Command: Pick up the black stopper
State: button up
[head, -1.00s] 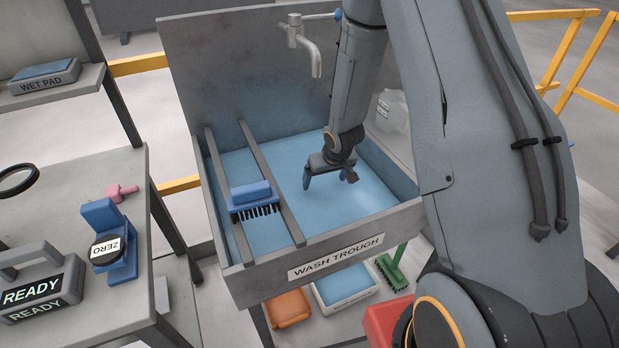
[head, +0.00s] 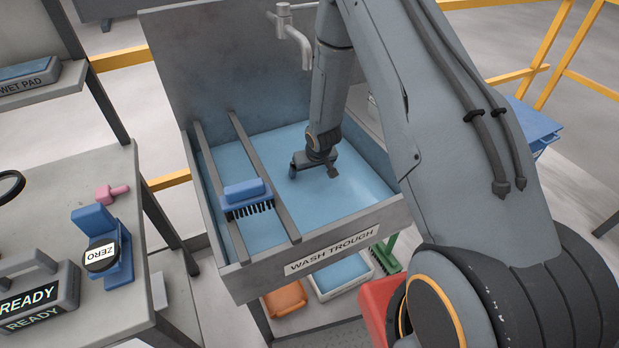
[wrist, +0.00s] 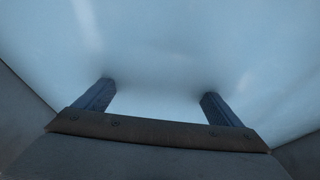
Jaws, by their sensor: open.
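I cannot make out the black stopper in either view. My gripper (head: 313,174) is open and points down inside the wash trough (head: 245,283), over its blue floor, right of the two rails. The wrist view shows the two dark fingers of my gripper (wrist: 157,90) spread apart with nothing between them. Below them is only smooth pale blue surface. My arm and gripper hide part of the trough's back right side.
A blue brush (head: 245,193) lies across the rails on the trough's left. A tap (head: 293,40) juts over the back wall.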

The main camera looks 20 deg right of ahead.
aim_at(310, 173)
jog(key=shift+w+f, duration=0.2)
jog(key=shift+f, duration=0.25)
jog(key=c, duration=1.2)
jog(key=shift+r, duration=0.2)
notch_tip(310, 173, up, 8)
jog(key=shift+r+p, duration=0.1)
jog(key=shift+p, duration=0.2)
jog(key=shift+r+p, duration=0.55)
jog(key=shift+r, duration=0.2)
